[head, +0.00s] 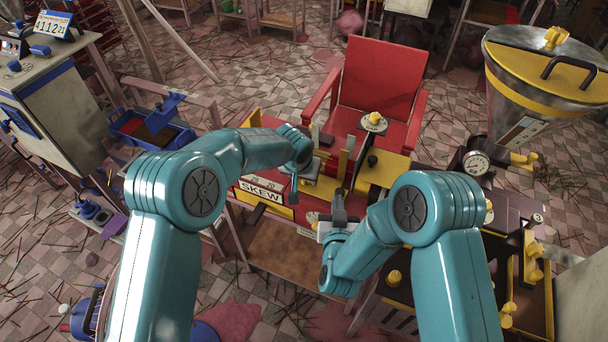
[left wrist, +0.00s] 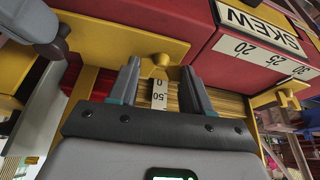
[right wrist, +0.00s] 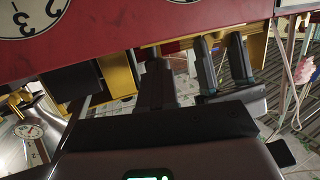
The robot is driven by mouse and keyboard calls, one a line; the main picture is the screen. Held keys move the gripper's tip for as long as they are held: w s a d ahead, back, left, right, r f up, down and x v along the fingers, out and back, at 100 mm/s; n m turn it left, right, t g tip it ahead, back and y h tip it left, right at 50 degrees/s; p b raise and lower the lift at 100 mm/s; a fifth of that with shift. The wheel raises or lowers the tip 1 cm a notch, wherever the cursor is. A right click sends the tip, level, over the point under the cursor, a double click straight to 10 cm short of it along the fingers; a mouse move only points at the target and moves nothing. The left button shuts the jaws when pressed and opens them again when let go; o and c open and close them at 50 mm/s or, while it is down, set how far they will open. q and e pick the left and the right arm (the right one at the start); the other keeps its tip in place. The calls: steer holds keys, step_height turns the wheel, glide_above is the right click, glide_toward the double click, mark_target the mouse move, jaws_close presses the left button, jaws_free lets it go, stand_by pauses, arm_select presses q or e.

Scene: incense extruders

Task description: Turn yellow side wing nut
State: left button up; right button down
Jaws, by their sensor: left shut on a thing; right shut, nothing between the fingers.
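Several yellow wing-nut-like knobs show in the head view: one (head: 374,117) on a pale dial on the red seat, another (head: 394,278) low in front of the dark machine. I cannot tell which is the yellow side one. The right wrist view shows a numbered dial (right wrist: 28,22) on a red face at upper left. My right gripper (head: 339,205) is shut and empty, nearer, right of the SKEW box.
A red chair (head: 385,80) stands behind the work spot. A metal hopper with a yellow lid (head: 545,70) and a dark machine with yellow fittings (head: 515,250) stand at right. A console (head: 60,100) is at left. A brown board (head: 285,250) lies below.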

arm_select(q)
steer(key=o, duration=1.1)
steer(key=shift+c, duration=0.2)
steer(key=shift+r, duration=0.1)
steer(key=v, duration=1.2)
steer(key=d+v, duration=0.1)
steer(key=v, duration=1.1)
steer(key=shift+a, duration=0.4)
